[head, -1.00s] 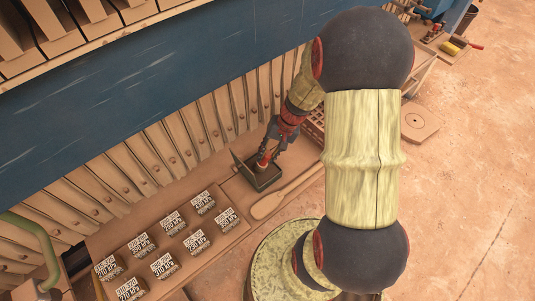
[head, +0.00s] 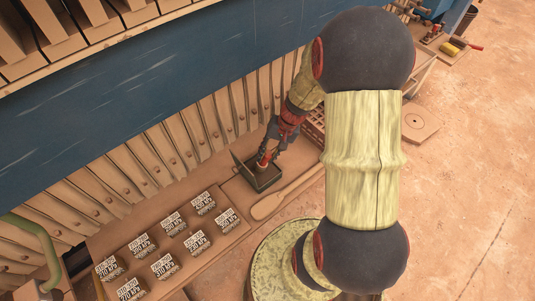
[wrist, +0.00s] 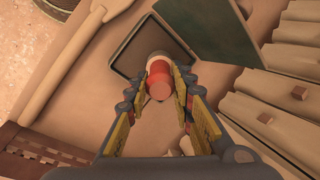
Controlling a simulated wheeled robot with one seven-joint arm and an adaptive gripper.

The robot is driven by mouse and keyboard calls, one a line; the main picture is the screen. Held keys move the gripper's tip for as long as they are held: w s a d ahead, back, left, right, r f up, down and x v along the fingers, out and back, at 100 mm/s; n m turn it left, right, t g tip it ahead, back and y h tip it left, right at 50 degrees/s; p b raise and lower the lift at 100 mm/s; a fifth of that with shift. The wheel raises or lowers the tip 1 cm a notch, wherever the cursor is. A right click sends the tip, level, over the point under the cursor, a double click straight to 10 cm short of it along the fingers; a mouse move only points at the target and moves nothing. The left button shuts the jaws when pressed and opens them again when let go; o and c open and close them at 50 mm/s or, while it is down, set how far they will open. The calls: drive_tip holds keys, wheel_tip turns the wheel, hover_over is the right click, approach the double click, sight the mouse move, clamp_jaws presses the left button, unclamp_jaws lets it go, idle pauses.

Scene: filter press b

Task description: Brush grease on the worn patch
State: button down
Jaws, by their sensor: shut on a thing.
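My gripper (head: 266,154) is shut on a red-topped cylindrical handle (wrist: 159,80), which looks like the brush. The handle also shows as a small red piece in the head view (head: 263,160). It stands in or just over a shallow dark open box (head: 268,182), perhaps the grease tin, with its green lid (head: 242,168) tilted up. In the wrist view the box (wrist: 125,60) lies beyond the fingertips and the lid (wrist: 210,28) is at upper right. The handle and fingers hide the brush's lower end and part of the box. I cannot make out the worn patch.
A long wooden paddle (head: 268,207) lies beside the box. Several labelled blocks (head: 163,266) stand in rows at lower left. A row of upright plates (head: 190,128) runs behind, under a blue beam (head: 130,95). A brown slatted crate (wrist: 30,150) is at lower left in the wrist view.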

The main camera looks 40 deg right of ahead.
drive_tip(key=shift+r+p, duration=2.05)
drive_tip(key=shift+r, duration=1.1)
drive_tip(key=shift+f, duration=0.1)
wheel_tip(320, 180, down, 3)
drive_tip(key=b, duration=0.3)
drive_tip(key=shift+r, duration=0.2)
